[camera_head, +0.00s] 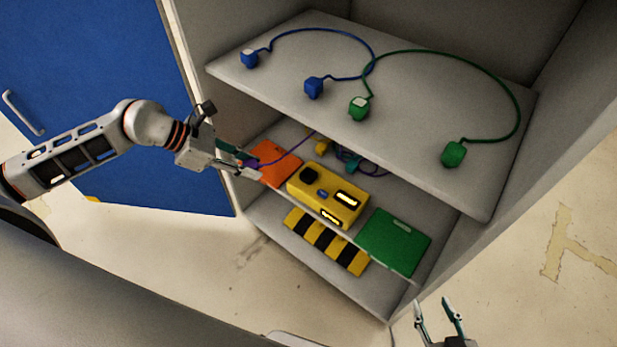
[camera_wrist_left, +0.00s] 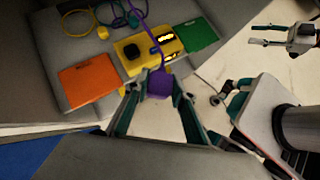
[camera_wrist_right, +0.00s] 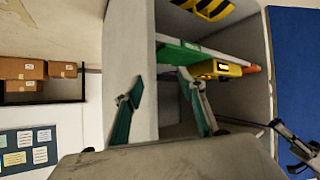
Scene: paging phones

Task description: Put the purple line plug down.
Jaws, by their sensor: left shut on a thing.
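The purple line plug (camera_wrist_left: 159,84) is between the fingertips of my left gripper (camera_wrist_left: 157,92), which is shut on it. Its purple cord (camera_wrist_left: 146,25) runs back into the cabinet. In the head view my left gripper (camera_head: 248,168) is at the left front edge of the middle shelf, by the orange pad (camera_head: 271,160), which partly lies behind it. In the left wrist view the plug hangs in front of the shelf edge, near the yellow box (camera_wrist_left: 140,52). My right gripper (camera_head: 440,312) is open and empty, low at the right outside the cabinet.
The upper shelf (camera_head: 430,135) holds blue plugs (camera_head: 314,87) and green plugs (camera_head: 454,154) on cords. The middle shelf carries the yellow box (camera_head: 327,195) and a green pad (camera_head: 394,241). A yellow and black striped piece (camera_head: 327,241) lies below. A blue door (camera_head: 90,90) stands open at left.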

